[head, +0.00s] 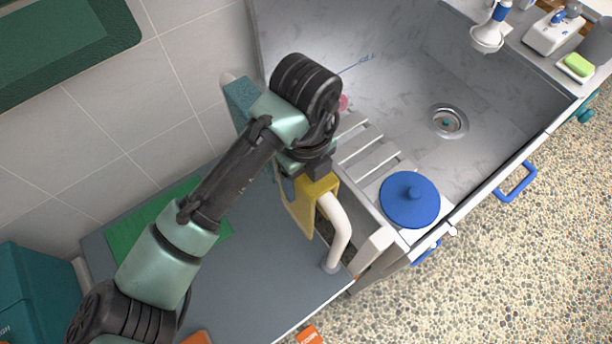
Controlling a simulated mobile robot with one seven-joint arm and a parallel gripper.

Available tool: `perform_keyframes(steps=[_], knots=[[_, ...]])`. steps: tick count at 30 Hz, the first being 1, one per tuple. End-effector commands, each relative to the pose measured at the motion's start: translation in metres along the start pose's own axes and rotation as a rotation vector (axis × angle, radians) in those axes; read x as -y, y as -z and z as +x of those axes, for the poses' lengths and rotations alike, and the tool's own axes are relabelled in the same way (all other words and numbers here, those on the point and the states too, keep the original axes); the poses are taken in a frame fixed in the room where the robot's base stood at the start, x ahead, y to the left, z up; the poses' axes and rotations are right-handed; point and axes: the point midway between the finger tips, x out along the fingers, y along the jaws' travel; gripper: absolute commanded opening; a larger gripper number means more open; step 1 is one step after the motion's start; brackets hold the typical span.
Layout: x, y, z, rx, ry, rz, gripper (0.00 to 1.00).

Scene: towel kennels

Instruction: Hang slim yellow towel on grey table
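The yellow towel (303,212) lies draped over a white rail (340,232), with a flap hanging down on the rail's left side. The rail's near end bends down to the grey table (265,275). My gripper (318,172) is right at the towel's upper part, above the rail. Its fingertips are largely hidden by the wrist and the towel, so I cannot tell whether they are open or closed on the cloth. My arm also hides part of the rail and the table.
A grey basin (480,85) lies to the right, with white slats (370,160) and a blue lid (410,200) at its near end. A teal cloth (239,98) is at the rail's far end. A green mat (150,228) lies on the table's left; the table's middle is clear.

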Motion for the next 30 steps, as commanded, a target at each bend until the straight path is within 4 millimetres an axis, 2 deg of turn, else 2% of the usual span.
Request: perform_keyframes(steps=[3, 4, 8, 16, 20, 23, 30], knots=[[0.000, 0.000, 0.000, 0.000, 0.000, 0.000, 0.12], [0.000, 0.000, 0.000, 0.000, 0.000, 0.000, 0.75], [0.000, 0.000, 0.000, 0.000, 0.000, 0.000, 0.98], [0.000, 0.000, -0.001, 0.000, 0.000, 0.000, 1.00], [0.001, 0.000, -0.011, 0.002, 0.003, 0.001, 1.00], [0.001, 0.000, -0.028, 0.003, 0.003, 0.003, 1.00], [0.000, -0.001, -0.086, 0.007, 0.000, 0.003, 1.00]])
